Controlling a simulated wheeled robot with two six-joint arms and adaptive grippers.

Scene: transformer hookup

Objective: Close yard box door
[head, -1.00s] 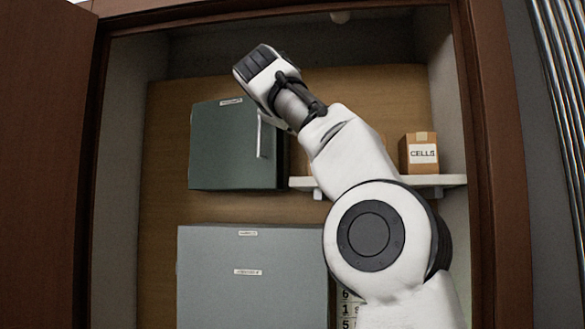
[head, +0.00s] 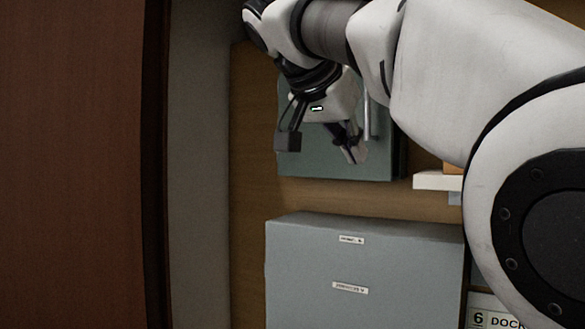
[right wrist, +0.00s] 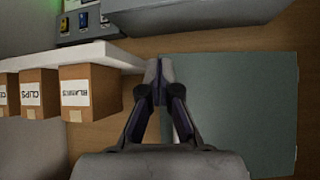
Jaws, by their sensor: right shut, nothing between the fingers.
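A dark green box (head: 315,165) with a flat front and a pale upright handle (head: 367,118) hangs on the wooden back panel. A larger grey box (head: 365,275) with two small labels is below it. The labels are too small to read, so I cannot tell which is the yard box. My right gripper (head: 352,150) is in front of the green box, near its handle. In the right wrist view its fingertips (right wrist: 157,84) meet with nothing between them, beside the green box (right wrist: 245,110). I cannot tell whether they touch it. My left gripper is out of view.
A white shelf (right wrist: 70,60) with several cardboard cartons (right wrist: 90,92) is beside the green box. Its end also shows in the head view (head: 435,181). A brown cabinet door or side (head: 70,160) stands at the left. My right arm hides much of the right side.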

